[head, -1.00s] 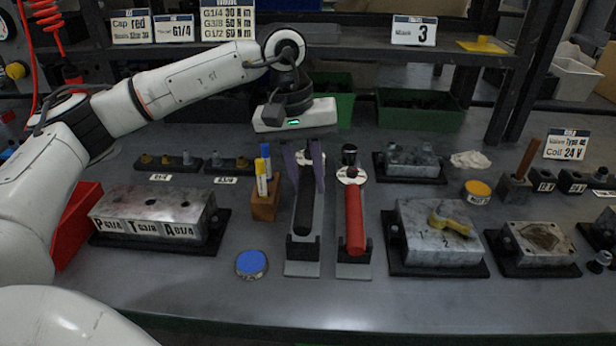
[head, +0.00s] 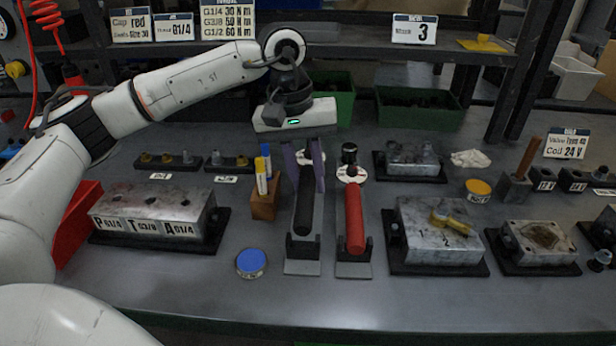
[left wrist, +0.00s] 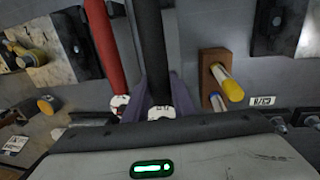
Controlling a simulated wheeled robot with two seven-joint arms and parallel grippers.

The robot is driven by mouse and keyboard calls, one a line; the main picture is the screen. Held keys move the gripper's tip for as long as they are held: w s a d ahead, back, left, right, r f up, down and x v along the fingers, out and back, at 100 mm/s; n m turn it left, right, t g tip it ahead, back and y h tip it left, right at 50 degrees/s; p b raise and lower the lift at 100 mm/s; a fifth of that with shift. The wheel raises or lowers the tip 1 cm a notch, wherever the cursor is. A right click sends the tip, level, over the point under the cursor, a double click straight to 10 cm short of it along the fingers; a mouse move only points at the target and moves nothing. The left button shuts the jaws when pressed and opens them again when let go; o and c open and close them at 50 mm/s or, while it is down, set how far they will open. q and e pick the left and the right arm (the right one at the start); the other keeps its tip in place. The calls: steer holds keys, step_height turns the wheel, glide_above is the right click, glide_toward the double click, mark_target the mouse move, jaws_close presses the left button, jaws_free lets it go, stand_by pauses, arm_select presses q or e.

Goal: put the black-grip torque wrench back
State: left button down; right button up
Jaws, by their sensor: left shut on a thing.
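The black-grip torque wrench (head: 305,205) lies in the left of two holders, its grip pointing to the front of the bench. Its holder (head: 302,268) has a grey base plate and a dark front support. My left gripper (head: 304,182) is over the head end, its purple fingers on both sides of the wrench and shut on it. In the left wrist view the black grip (left wrist: 153,50) runs up from between the fingers, with the pale round head (left wrist: 162,112) between them. A red-grip torque wrench (head: 354,215) lies in the holder to the right. My right gripper is not in view.
A wooden block with markers (head: 264,205) stands close left of the wrench. A blue-capped round tin (head: 251,263) is in front of it. Metal valve blocks stand left (head: 155,212) and right (head: 437,232). The front bench strip is clear.

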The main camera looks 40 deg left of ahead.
arm_select(q)
steer(key=shift+f, duration=0.2)
steer(key=shift+f+b, duration=0.35)
steer(key=shift+b, duration=0.05)
steer(key=shift+f+b, duration=0.4)
steer(key=shift+f, duration=0.2)
steer(key=shift+f+b, duration=0.35)
steer(key=shift+f, duration=0.3)
steer(key=c, duration=1.4)
jaws_free()
steer(key=shift+f, duration=0.1)
